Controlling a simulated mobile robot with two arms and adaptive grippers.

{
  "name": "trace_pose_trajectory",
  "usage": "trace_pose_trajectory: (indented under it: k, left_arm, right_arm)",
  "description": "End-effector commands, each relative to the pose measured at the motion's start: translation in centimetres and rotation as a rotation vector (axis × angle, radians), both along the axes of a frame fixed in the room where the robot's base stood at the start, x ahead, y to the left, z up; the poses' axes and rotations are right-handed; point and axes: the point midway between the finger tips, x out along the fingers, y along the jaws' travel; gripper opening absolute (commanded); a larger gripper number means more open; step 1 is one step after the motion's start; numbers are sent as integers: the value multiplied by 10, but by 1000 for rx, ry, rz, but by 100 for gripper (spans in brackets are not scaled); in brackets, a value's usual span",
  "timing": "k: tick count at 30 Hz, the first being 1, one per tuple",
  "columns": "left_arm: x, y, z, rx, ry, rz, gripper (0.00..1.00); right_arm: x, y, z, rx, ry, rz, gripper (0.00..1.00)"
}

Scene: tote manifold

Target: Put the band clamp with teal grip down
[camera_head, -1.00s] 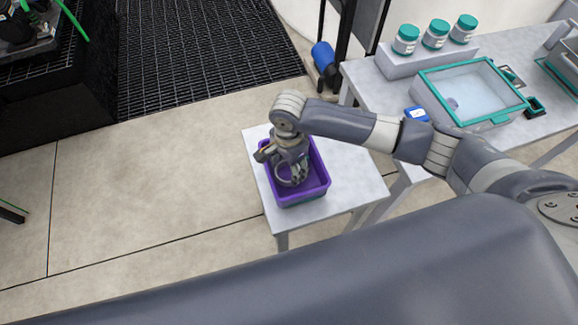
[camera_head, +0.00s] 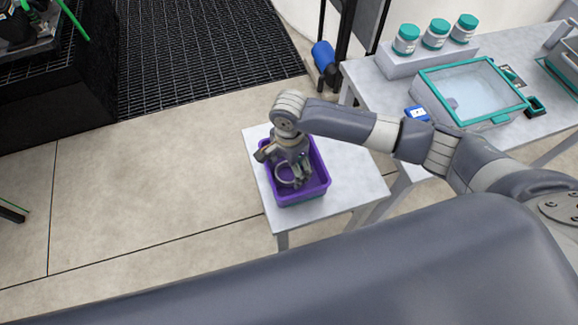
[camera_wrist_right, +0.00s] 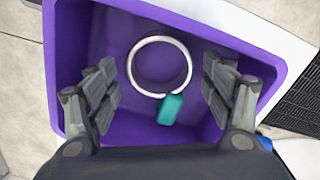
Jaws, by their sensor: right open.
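The band clamp (camera_wrist_right: 132,72) is a pale metal ring with a teal grip (camera_wrist_right: 171,109). It lies inside the purple tote (camera_wrist_right: 268,37), and in the head view the ring (camera_head: 284,181) shows below my gripper. My right gripper (camera_wrist_right: 160,92) is open, its two fingers apart on either side of the clamp and not touching it in the right wrist view. In the head view my right gripper (camera_head: 297,178) points down into the purple tote (camera_head: 318,190). The teal grip is mostly hidden there. My left gripper is not in view.
The tote stands on a small white table (camera_head: 355,188). To the right a longer bench (camera_head: 395,83) holds several teal-lidded jars (camera_head: 436,36), a teal-framed clear box (camera_head: 475,92) and a small blue device (camera_head: 416,114). The small table's right part is clear.

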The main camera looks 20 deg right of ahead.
Motion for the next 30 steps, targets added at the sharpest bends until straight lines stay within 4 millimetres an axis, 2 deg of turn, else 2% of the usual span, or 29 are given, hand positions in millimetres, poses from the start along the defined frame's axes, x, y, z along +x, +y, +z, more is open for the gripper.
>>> trace_pose_trajectory:
  k: [9,15,21,30]
  left_arm:
    - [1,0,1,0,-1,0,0]
    - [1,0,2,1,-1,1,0]
    - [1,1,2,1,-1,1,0]
    - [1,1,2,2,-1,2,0]
  right_arm:
    - [1,1,65,3,-4,1,75]
    - [1,1,100,3,-1,1,75]
    - [0,1,115,2,0,0,75]
    - [0,1,116,2,1,0,75]
